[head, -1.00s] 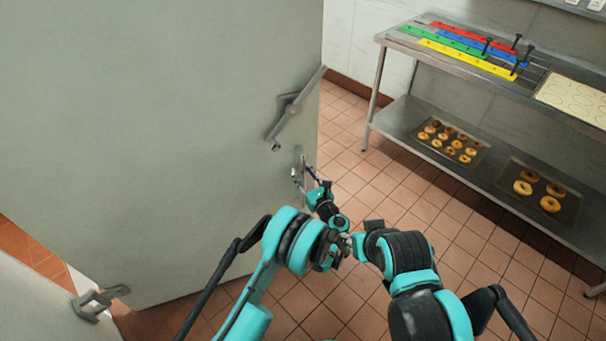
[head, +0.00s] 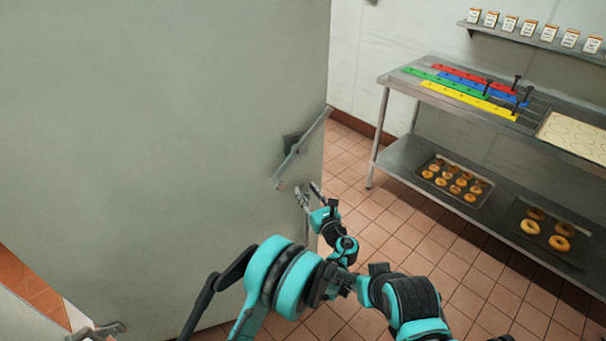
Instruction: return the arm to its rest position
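My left gripper (head: 310,190) is in front of the right edge of a large grey door (head: 170,140). Its two fingers are spread a little apart, with nothing seen between them. The door's metal lever handle (head: 302,148) is just above and left of the fingertips. The gripper looks apart from the handle, though the depth is hard to judge. My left arm (head: 285,280) is bent in the lower middle. My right arm (head: 405,300) comes in from the lower right, and its gripper does not show.
A steel table (head: 400,82) with coloured strips stands at the right. Its lower shelf (head: 395,158) holds two trays of bagels, one tray (head: 450,185) being fuller. A wall shelf (head: 545,40) bears small labelled containers. Tiled floor (head: 390,215) is clear between door and table. Another latch (head: 95,332) shows lower left.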

